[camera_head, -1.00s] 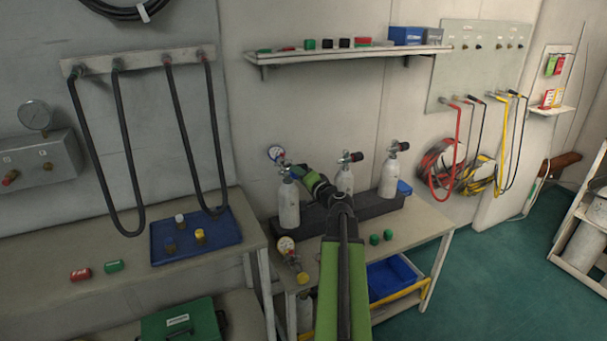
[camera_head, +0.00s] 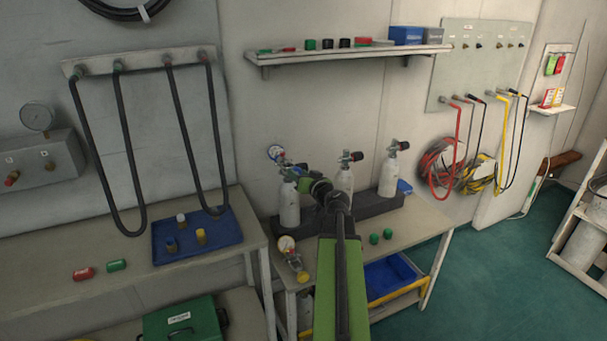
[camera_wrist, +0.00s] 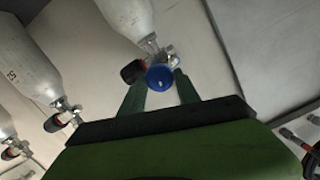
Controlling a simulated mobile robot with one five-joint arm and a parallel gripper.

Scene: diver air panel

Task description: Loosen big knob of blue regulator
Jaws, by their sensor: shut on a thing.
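The blue regulator's big round knob (camera_wrist: 160,77) shows in the wrist view, between the two green fingers of my gripper (camera_wrist: 161,88). My gripper is shut on this knob. The regulator sits at the valve of the left grey cylinder (camera_head: 288,203).
Two more cylinders with dark valve knobs, middle (camera_head: 345,178) and right (camera_head: 389,176), stand in the dark rack (camera_head: 375,205). A yellow regulator with a gauge (camera_head: 287,245) lies at the bench's front left. Two green caps (camera_head: 380,238) stand on the bench.

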